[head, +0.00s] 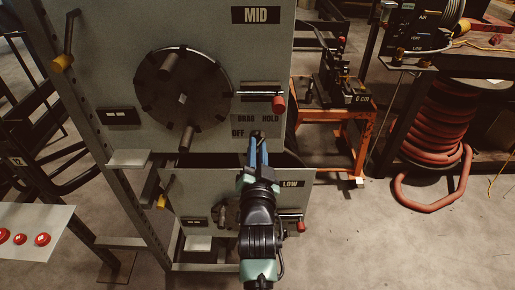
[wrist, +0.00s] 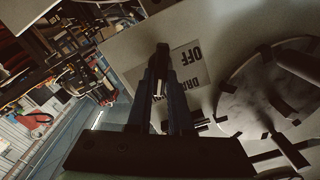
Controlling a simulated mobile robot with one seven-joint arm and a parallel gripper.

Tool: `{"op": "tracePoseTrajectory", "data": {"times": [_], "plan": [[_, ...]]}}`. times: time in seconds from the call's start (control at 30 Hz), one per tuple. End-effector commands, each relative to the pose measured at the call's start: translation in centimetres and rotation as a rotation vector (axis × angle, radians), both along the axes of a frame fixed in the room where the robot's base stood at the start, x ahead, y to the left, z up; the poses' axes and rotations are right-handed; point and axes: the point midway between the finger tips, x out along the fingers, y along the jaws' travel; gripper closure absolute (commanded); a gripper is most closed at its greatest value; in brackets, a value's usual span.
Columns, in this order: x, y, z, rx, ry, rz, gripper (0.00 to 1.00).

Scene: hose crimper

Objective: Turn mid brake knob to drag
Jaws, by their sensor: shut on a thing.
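The MID panel (head: 215,25) carries a label plate (head: 246,119) with OFF, DRAG and HOLD on it. The mid brake knob (wrist: 162,58) is a small dark handle in front of that plate. My gripper (head: 258,140) is at the lower part of the plate, right of OFF, and is shut on the knob. In the wrist view both fingers (wrist: 165,85) close on the dark knob, with OFF and part of DRAG behind it. The fingers hide part of the knob, and I cannot tell exactly which mark it points to.
A large dark disc (head: 210,85) with handles sits left of the plate. A red-tipped lever (head: 278,104) juts out just above it. The LOW panel (head: 180,183) is below, behind my arm. An orange stand (head: 325,125) and a red hose reel (head: 433,125) stand at right.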

Motion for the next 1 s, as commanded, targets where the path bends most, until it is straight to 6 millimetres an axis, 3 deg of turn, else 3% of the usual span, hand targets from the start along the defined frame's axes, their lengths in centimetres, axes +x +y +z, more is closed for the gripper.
{"op": "tracePoseTrajectory", "data": {"times": [0.47,1.0], "plan": [[-0.02,0.0,-0.02,-0.042,0.0,0.0,1.0],[-0.02,0.21,0.05,-0.461,0.001,0.0,1.0]]}}
